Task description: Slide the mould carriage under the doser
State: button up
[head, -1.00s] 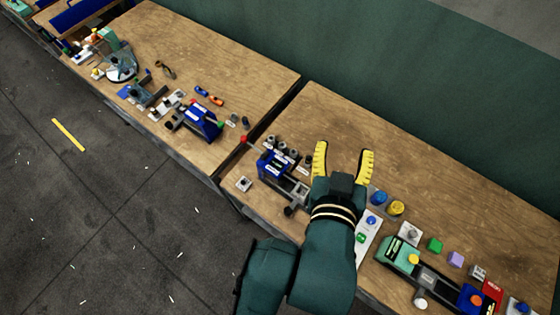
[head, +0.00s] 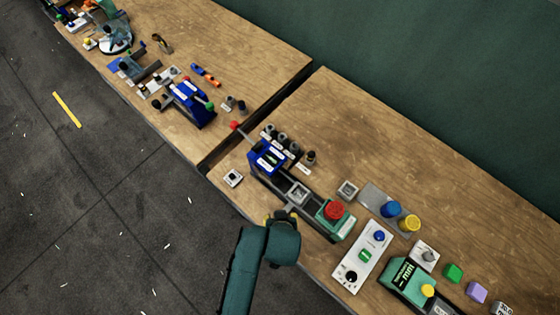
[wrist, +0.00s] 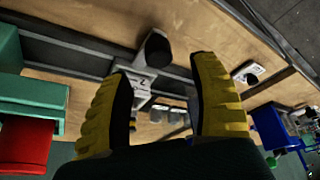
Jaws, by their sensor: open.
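The mould carriage, a small pale grey block (head: 298,194), sits on a dark rail between a blue unit (head: 268,158) and a green unit with a round red top (head: 335,212). I cannot tell for sure which unit is the doser. In the wrist view the carriage (wrist: 140,92) carries a dark round knob (wrist: 155,48) on its front. My gripper (wrist: 158,72) is open, its yellow fingers on either side of the knob in that view. Contact cannot be told. In the head view my gripper (head: 280,217) is at the bench's front edge, partly hidden by my wrist.
A white panel with buttons (head: 364,257) and a green display unit (head: 408,283) stand to the right. A red-tipped lever (head: 234,126) sticks out left of the blue unit. Several small dark pieces stand behind it.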

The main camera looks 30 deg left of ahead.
aim_at(292, 203)
jog(key=b+x, duration=0.1)
jog(key=x, duration=0.4)
jog(key=shift+w+a+f, duration=0.1)
jog(key=shift+w+f, duration=0.05)
jog(key=shift+f, duration=0.1)
grip_shut()
